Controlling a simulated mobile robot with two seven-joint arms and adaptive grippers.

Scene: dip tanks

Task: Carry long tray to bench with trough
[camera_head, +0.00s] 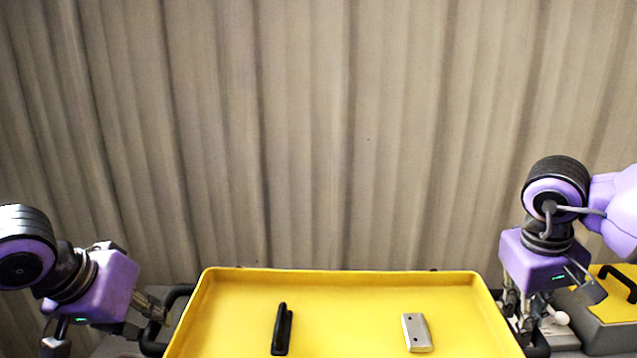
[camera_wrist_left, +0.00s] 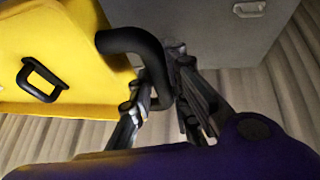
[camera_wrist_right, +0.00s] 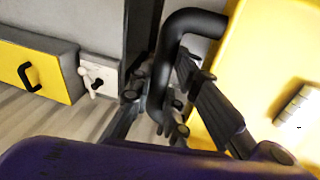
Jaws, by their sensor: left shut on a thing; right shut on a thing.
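The long tray (camera_head: 340,285) is yellow with a raised rim and a black handle at each end; its near side is cut off by the head view's bottom edge. A black handle-shaped piece (camera_head: 282,330) and a silver block (camera_head: 416,332) lie in it. My left gripper (camera_head: 160,312) is shut on the tray's left handle, a black bent bar (camera_wrist_left: 135,42) in the left wrist view. My right gripper (camera_head: 522,318) is shut on the right handle, seen as a black bar (camera_wrist_right: 190,22) in the right wrist view. I cannot make out a trough.
A grey unit with a yellow, black-handled top (camera_head: 612,300) stands at the right; a yellow panel (camera_wrist_right: 35,72) and a white fitting (camera_wrist_right: 97,80) show in the right wrist view. A grey box (camera_wrist_left: 225,30) with a pale handle is beyond the left handle. A beige curtain (camera_head: 340,130) fills the back.

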